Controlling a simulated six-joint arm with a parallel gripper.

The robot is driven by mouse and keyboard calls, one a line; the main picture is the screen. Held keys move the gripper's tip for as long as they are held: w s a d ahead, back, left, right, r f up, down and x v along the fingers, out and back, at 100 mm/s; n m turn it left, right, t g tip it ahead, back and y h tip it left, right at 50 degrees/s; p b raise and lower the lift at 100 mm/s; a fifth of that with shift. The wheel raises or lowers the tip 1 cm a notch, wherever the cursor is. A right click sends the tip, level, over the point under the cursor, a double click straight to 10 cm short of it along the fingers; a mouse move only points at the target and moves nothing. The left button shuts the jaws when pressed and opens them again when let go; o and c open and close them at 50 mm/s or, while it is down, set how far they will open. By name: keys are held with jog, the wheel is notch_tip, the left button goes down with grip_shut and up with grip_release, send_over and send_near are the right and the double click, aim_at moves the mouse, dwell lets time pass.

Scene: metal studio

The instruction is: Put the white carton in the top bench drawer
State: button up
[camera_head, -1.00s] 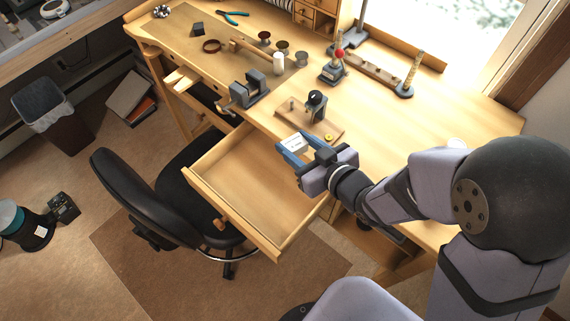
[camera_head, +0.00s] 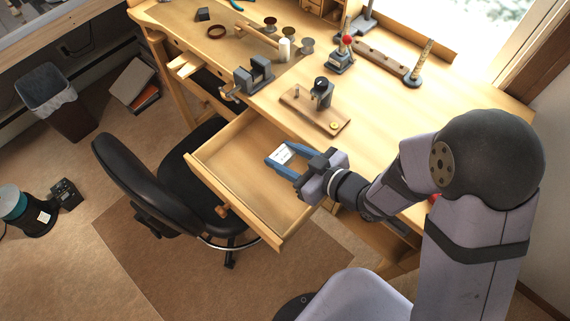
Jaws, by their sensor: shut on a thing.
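The white carton (camera_head: 282,155) is held between the blue fingers of my gripper (camera_head: 279,157), which is shut on it. The top bench drawer (camera_head: 217,189) is pulled out from the bench and looks empty. My gripper and the carton are over the right part of the open drawer, near its bench end. I cannot tell exactly how high the carton is above the drawer floor. Part of the drawer's right side is hidden behind my gripper and wrist.
A black office chair (camera_head: 142,180) stands left of the drawer, close to its front. On the bench (camera_head: 385,120) near the drawer are a grey vise (camera_head: 254,76) and a wooden board with a small black tool (camera_head: 322,94). The drawer's left and front interior is clear.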

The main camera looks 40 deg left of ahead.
jog(key=shift+f, duration=0.85)
jog(key=shift+f, duration=2.05)
jog(key=shift+f, duration=0.1)
jog(key=shift+f, duration=0.35)
jog(key=shift+f+b, duration=0.2)
jog(key=shift+b, duration=0.2)
